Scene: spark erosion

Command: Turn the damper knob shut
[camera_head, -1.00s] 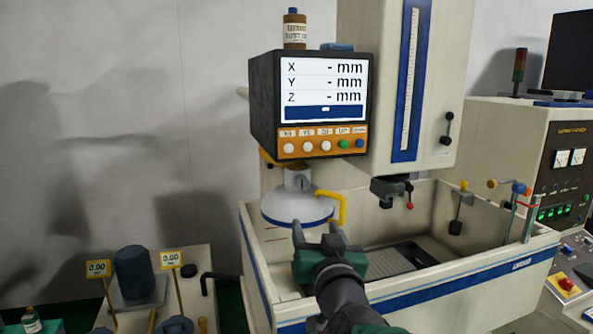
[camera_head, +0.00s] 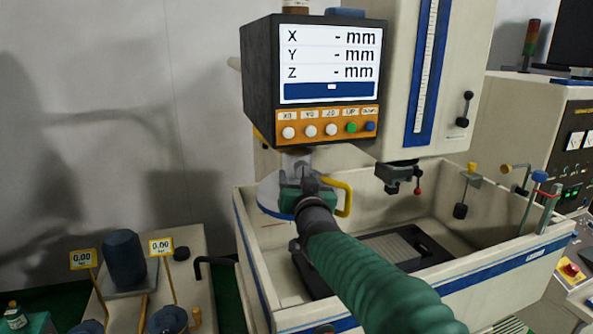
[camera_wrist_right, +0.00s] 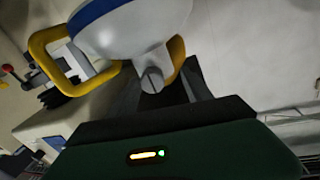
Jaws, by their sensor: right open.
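The pale hood (camera_head: 268,192) with a blue rim and a yellow handle (camera_head: 346,198) hangs below the display box in the head view. In the right wrist view the hood (camera_wrist_right: 120,28) fills the top, with its yellow handle (camera_wrist_right: 42,48) at left. A small grey slotted knob (camera_wrist_right: 152,80), apparently the damper knob, sticks out toward my gripper there. My right gripper (camera_head: 304,178) is in front of the hood's neck and hides the knob in the head view. Its dark open fingers (camera_wrist_right: 168,94) are close around the knob; contact cannot be told. My left gripper is out of view.
The display box (camera_head: 312,80) hangs just above my right gripper. The machine tank (camera_head: 500,252) lies below and to the right. A side table at lower left carries a dark blue cylinder (camera_head: 124,258) and yellow signs (camera_head: 161,246).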

